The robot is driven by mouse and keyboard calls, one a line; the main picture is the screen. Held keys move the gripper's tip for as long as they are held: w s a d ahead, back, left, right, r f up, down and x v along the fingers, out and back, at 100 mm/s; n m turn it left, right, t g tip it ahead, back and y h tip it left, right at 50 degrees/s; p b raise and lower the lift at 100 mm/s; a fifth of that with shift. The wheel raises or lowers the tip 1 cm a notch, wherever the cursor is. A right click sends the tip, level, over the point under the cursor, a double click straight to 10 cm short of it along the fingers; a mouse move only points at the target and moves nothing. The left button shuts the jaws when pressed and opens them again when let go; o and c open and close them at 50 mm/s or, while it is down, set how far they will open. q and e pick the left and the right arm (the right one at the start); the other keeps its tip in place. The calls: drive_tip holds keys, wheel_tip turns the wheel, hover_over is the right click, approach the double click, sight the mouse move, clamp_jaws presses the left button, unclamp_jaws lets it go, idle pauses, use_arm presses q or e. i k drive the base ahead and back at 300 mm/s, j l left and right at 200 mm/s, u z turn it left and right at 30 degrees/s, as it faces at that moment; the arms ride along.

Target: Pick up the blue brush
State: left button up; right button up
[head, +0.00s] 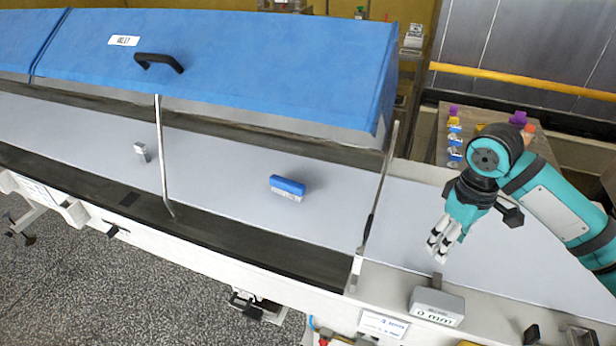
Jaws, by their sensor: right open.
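The blue brush (288,187) lies on the pale conveyor surface under the raised blue hood, near the middle of the head view. It has a blue top and pale bristles along its lower side. My right gripper (438,248) hangs over the right part of the line, to the right of the brush and well apart from it. It is open, and I see nothing between its fingers. My left gripper is not in view.
The blue hood (230,62) overhangs the belt behind the brush. Thin metal struts (374,205) and (161,150) stand on either side of it. A small grey object (142,152) lies farther left. A grey display box (437,306) sits at the front edge.

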sight(284, 187)
drive_tip(key=i+l+u, duration=0.2)
drive_tip(key=u, duration=0.2)
drive_tip(key=i+l+u, duration=0.4)
drive_tip(key=i+j+u, duration=0.15)
drive_tip(key=j+u, duration=0.1)
drive_tip(key=j, duration=0.3)
drive_tip(key=i, duration=0.05)
